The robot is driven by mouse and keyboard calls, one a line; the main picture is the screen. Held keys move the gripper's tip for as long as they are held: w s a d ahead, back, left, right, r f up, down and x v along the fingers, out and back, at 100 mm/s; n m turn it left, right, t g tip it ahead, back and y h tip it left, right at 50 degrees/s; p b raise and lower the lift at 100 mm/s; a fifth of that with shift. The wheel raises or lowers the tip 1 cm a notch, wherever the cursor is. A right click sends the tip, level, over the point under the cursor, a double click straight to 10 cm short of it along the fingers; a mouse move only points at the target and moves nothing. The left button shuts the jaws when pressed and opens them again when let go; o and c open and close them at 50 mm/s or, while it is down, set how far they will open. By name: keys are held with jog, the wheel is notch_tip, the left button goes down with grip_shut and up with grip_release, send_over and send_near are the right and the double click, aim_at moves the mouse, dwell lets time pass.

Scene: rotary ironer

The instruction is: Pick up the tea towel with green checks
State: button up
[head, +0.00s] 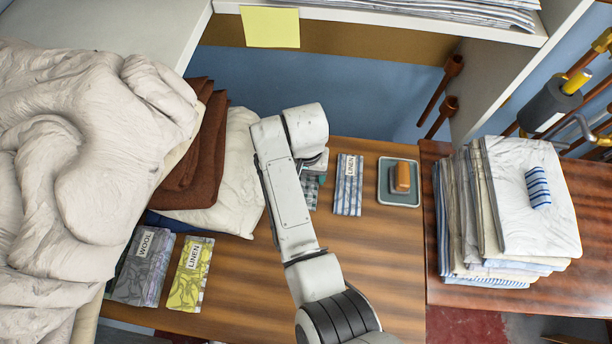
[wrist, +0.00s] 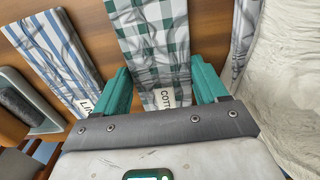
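The tea towel with green checks (wrist: 152,38) lies folded flat on the wooden table, with a white label partly reading "COTT" at its near end. In the head view a small part of it (head: 311,194) shows beside my arm, which hides the rest. My gripper (wrist: 160,66) is open, its two teal fingers on either side of the towel's labelled end. The towel lies between the fingers in the picture, and neither finger is seen pressing on it. I cannot tell the height of the fingertips above the table.
A blue-striped towel (head: 348,186) labelled linen lies to the right, then a tray (head: 399,204) with an orange-brown block. Left are yellow (head: 190,276) and grey (head: 146,268) towels, a white pillow-like cloth (head: 238,165) and a large cream heap (head: 80,170). Front table area is clear.

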jog(key=c, duration=0.5)
jog(key=shift+r, duration=0.1)
